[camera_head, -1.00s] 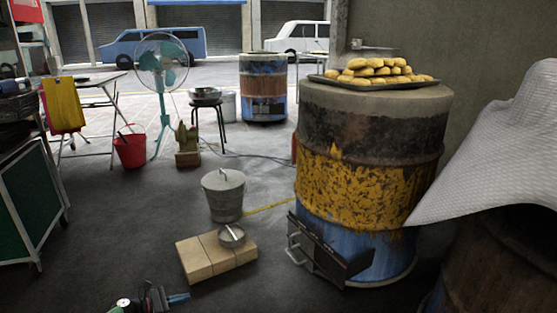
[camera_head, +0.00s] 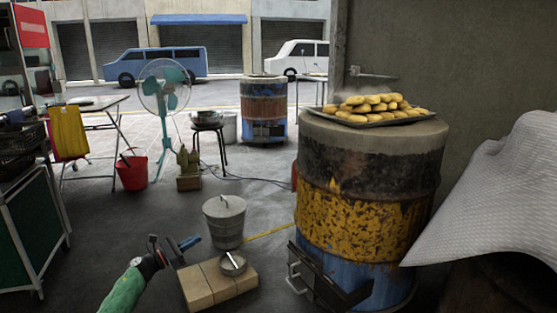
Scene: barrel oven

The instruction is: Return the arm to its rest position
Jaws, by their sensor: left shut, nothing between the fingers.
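My left gripper (camera_head: 176,247) comes in from the lower left on a green arm link. It is shut and empty, over the floor just left of the wooden blocks and below the lidded grey bucket. The barrel oven (camera_head: 365,205) stands on the right, painted black, yellow and blue, with a dark hatch (camera_head: 328,280) low on its front. A tray of bread rolls (camera_head: 376,108) rests on its top. My right gripper is not in view.
A grey lidded bucket (camera_head: 224,222) and light blocks (camera_head: 215,287) with a small metal pan (camera_head: 232,264) stand in front of the oven. A white cloth (camera_head: 500,190) hangs at the right. A red bucket (camera_head: 131,172) and a green fan (camera_head: 165,90) stand back left. The left-middle floor is clear.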

